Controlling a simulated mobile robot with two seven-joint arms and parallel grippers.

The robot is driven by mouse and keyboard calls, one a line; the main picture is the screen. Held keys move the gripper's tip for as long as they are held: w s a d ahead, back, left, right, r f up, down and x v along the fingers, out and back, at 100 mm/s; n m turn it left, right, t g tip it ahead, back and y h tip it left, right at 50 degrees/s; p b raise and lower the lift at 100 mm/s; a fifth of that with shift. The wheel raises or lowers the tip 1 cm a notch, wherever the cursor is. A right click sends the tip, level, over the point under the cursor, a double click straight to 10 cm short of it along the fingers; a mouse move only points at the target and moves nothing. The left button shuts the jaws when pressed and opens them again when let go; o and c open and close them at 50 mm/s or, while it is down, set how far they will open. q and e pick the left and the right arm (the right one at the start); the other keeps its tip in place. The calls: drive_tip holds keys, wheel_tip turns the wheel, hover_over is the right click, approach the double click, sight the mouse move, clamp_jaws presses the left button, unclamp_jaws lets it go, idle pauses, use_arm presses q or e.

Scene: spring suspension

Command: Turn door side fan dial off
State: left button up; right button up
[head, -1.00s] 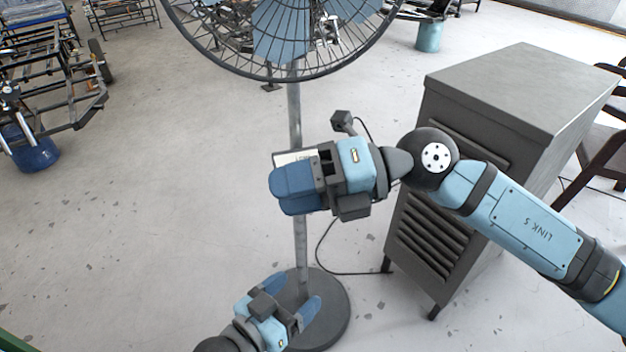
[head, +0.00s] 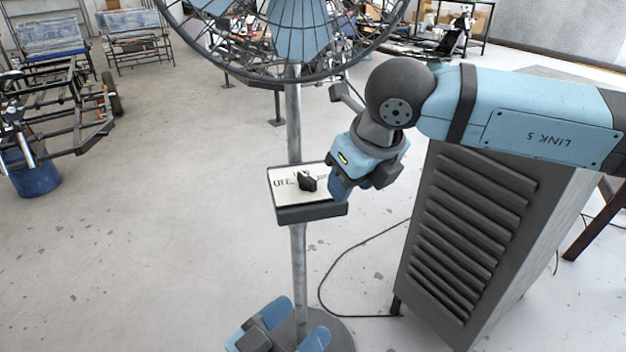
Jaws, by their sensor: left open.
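The fan's control box (head: 310,211) is fixed to the pole and has a white face with "OFF" printed at its left. The black dial (head: 307,183) sits in the middle of that face; I cannot tell exactly which mark it points to. My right gripper (head: 342,192) is just right of the dial, over the box's right end, and hides part of the face. Its blue fingers look close together, but their gap is not clear. My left gripper (head: 292,328) is low by the fan's base, open and empty, with its fingers apart around or in front of the pole.
The fan's caged head (head: 290,35) is above the box on its pole (head: 298,260). A grey louvred cabinet (head: 465,235) stands at the right, and a black cable (head: 345,312) runs across the floor.

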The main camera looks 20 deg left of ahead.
drive_tip(key=b, duration=0.1)
hover_over(312, 180)
drive_tip(key=s+d, duration=0.1)
drive_tip(key=d, duration=0.1)
drive_tip(key=shift+s+a+f, duration=0.1)
drive_tip(key=shift+s+a, duration=0.1)
drive_tip(key=b+x, duration=0.1)
drive_tip(key=x, duration=0.3)
drive_tip(key=shift+w+f, duration=0.1)
drive_tip(key=shift+f, duration=0.3)
use_arm(q)
drive_tip(key=shift+d+f+h, duration=0.25)
drive_tip(key=shift+d+h, duration=0.05)
use_arm(e)
clamp_jaws()
